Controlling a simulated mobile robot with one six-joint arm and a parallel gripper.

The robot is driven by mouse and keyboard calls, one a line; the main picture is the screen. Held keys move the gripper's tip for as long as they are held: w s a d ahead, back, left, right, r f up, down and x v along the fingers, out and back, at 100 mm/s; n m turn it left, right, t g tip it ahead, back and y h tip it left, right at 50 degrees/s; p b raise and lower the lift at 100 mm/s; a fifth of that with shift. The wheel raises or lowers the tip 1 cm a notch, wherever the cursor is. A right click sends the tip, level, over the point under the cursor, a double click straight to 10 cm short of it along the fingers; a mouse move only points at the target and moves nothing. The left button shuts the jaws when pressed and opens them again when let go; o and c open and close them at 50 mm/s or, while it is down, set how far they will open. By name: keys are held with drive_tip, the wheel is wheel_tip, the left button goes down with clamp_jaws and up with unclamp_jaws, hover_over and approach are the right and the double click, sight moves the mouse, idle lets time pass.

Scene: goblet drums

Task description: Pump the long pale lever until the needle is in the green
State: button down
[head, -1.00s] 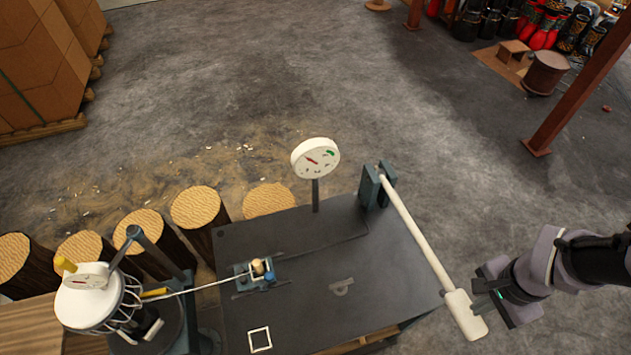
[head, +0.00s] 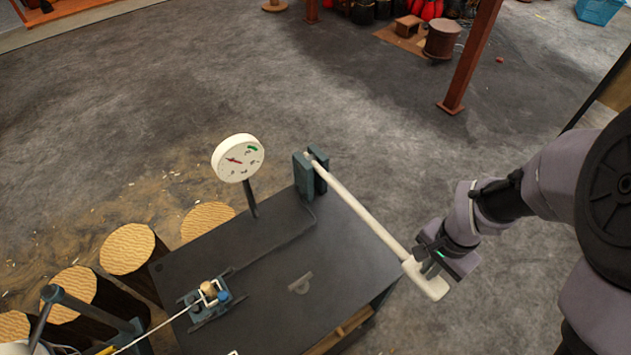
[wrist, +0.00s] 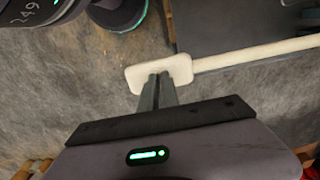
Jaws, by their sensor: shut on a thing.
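The long pale lever (head: 362,212) runs from a dark pivot bracket (head: 310,174) at the bench's far corner down to a wide pale grip at its near end. My gripper (head: 428,268) is shut on that grip, which lies beyond the bench edge. In the wrist view the fingers (wrist: 157,92) meet the pale grip (wrist: 140,78), and the lever shaft (wrist: 255,53) runs off right. The round white gauge (head: 238,158) stands on a post. Its red needle points to the upper left, apart from the green band at the upper right of the dial.
The dark bench top (head: 270,275) carries a small fitting with tan and blue knobs (head: 212,292) and a cord leading left. Log stumps (head: 128,248) line the left side. A rust-brown post (head: 472,60) stands beyond. The grey floor between is open.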

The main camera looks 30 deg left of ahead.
wheel_tip(320, 180, down, 12)
drive_tip(key=b, duration=1)
drive_tip(key=r+p, duration=0.4)
drive_tip(key=r, duration=0.2)
drive_tip(key=r+p, duration=0.5)
drive_tip(key=r, duration=0.1)
drive_tip(key=r+p, duration=0.5)
drive_tip(key=r, duration=0.1)
drive_tip(key=shift+s+d+r, duration=0.1)
drive_tip(key=shift+d+r, duration=0.15)
drive_tip(key=shift+r, duration=0.1)
drive_tip(key=shift+f, duration=0.15)
